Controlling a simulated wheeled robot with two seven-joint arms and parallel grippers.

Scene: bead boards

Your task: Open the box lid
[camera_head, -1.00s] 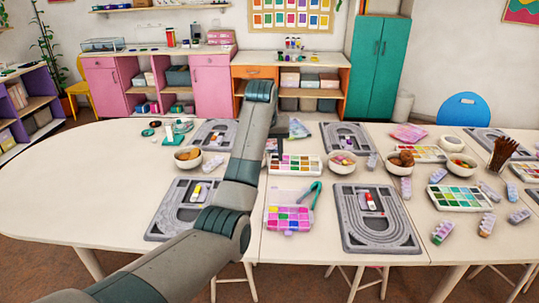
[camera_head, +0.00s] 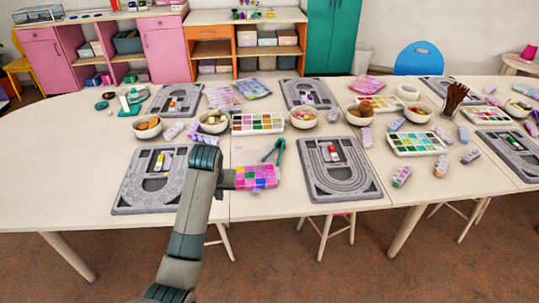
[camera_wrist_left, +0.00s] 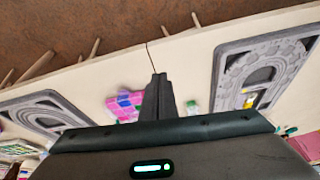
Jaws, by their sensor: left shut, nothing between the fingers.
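A small box with pink, purple, yellow and green compartments (camera_head: 257,177) lies near the front edge of the table. I cannot clearly tell its lid from the pale, see-through area behind the compartments. Teal pliers (camera_head: 279,149) lie at its back right. My left gripper (camera_head: 232,180) is at the box's left side, fingers shut and empty, partly hidden by the wrist. In the left wrist view the shut fingers (camera_wrist_left: 158,95) are beside the blurred box (camera_wrist_left: 124,106); I cannot tell whether they touch it. My right gripper is not in view.
Grey bead boards stand left (camera_head: 128,204) and right (camera_head: 377,192) of the box. Behind are a paint-like tray of colours (camera_head: 258,132) and bowls (camera_head: 214,129). The table's front edge is close to the box. The table's far left is bare.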

